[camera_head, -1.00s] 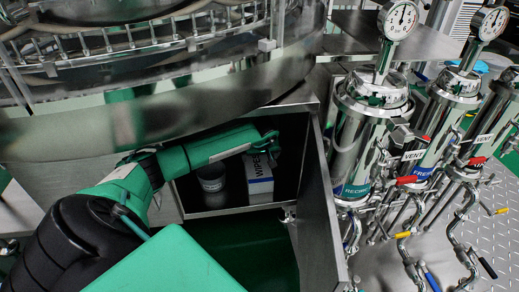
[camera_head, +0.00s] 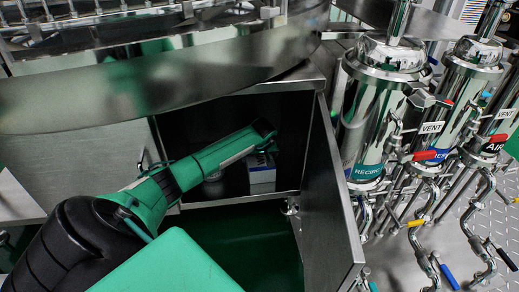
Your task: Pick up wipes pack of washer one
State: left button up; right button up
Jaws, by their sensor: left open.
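The wipes pack (camera_head: 262,180), a white and blue box, stands upright in the open cabinet under the round washer drum. My left gripper (camera_head: 267,140) is inside the cabinet opening, in front of and above the pack. My right gripper is not in view.
A grey round container (camera_head: 213,188) stands left of the pack, mostly behind my left arm. The open cabinet door (camera_head: 328,205) bounds the right side. Steel filter cylinders (camera_head: 378,110) with valves stand farther right. The drum rim (camera_head: 150,85) hangs above.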

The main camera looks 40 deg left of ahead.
pick_arm(q)
jog(key=shift+w+f, duration=0.1)
jog(key=shift+f, duration=0.1)
jog(key=shift+r, duration=0.1)
jog(key=c, duration=0.9)
